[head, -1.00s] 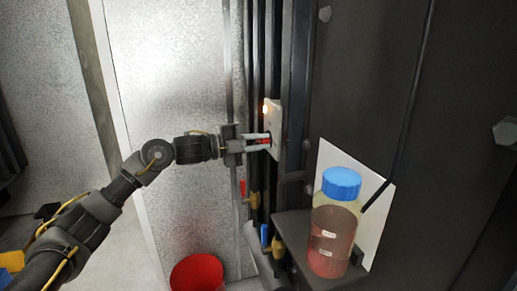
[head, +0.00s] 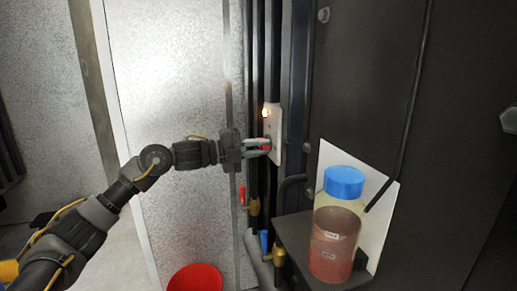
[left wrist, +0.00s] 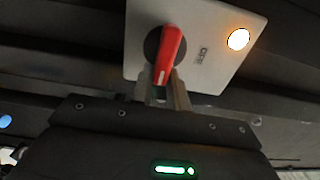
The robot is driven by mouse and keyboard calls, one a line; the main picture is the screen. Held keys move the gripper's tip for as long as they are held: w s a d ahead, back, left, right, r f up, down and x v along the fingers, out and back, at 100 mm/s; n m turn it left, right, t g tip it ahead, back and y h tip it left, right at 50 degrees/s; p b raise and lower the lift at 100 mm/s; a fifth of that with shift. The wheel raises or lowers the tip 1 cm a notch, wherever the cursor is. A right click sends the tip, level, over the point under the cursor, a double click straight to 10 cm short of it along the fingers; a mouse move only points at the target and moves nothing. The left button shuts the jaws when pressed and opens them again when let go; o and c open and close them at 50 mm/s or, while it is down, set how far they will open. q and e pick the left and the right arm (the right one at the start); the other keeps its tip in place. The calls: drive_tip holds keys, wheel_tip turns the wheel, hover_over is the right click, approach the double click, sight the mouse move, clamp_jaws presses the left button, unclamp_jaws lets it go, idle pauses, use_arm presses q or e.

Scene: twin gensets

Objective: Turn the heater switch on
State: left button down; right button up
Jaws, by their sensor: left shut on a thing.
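The heater switch is a red rotary handle (left wrist: 169,55) on a dark round base, set in a pale plate (left wrist: 205,40). In the left wrist view the handle is slightly tilted off the plate's short axis. The fingers partly hide the handle in the head view. My right gripper is not in view.
A bottle (head: 335,235) with a blue cap and reddish liquid stands on a dark shelf (head: 292,232) at the right. Below the switch are a red-handled valve (head: 242,196) and a blue-handled valve (head: 264,241). A red bucket (head: 196,279) stands on the floor.

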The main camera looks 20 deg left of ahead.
use_arm(q)
drive_tip(key=c, duration=1.4)
unclamp_jaws()
drive_tip(key=shift+o, duration=0.2)
